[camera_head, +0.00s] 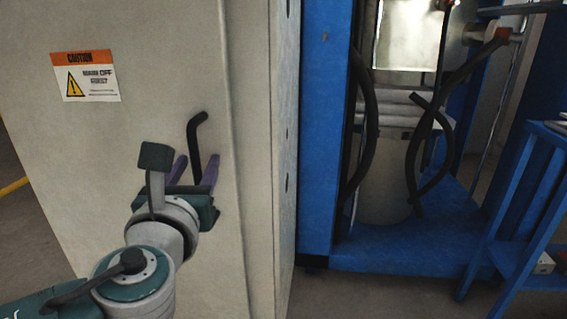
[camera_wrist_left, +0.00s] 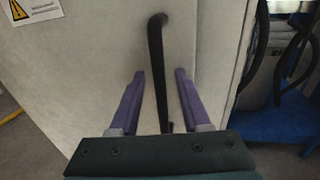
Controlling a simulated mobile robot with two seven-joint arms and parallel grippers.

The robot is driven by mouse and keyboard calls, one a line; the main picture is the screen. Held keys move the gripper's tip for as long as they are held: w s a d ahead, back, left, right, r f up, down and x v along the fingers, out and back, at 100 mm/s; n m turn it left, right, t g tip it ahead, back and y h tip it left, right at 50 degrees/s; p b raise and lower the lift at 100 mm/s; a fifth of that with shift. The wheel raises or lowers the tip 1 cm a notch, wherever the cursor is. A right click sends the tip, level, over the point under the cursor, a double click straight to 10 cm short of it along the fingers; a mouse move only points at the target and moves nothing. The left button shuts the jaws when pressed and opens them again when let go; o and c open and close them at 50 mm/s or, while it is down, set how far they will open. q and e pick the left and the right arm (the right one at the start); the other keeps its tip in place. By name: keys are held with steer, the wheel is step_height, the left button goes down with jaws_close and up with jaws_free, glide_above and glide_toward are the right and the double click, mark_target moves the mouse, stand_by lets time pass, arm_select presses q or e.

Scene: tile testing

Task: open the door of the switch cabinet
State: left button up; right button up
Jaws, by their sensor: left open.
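The switch cabinet (camera_head: 100,140) is a tall beige box filling the left of the head view, with a caution label (camera_head: 85,76) on its front. Its door handle (camera_head: 196,135) is a black bent bar on the front, near the right edge. My left gripper (camera_head: 194,172) is open at the handle. In the left wrist view the purple fingers (camera_wrist_left: 160,73) stand on either side of the black handle (camera_wrist_left: 158,75), with gaps visible. The handle's lower end is hidden by the gripper body. The door appears closed. My right gripper is not in view.
A blue machine frame (camera_head: 322,130) with black hoses (camera_head: 365,120) and a light cylinder stands just right of the cabinet. A blue rack (camera_head: 525,200) is at the far right. Grey floor (camera_head: 350,290) shows in front of the blue frame.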

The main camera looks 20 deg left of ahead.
arm_select(q)
steer(key=shift+w+a, duration=0.1)
steer(key=shift+w, duration=0.05)
steer(key=shift+c, duration=0.4)
jaws_close()
stand_by(1.0)
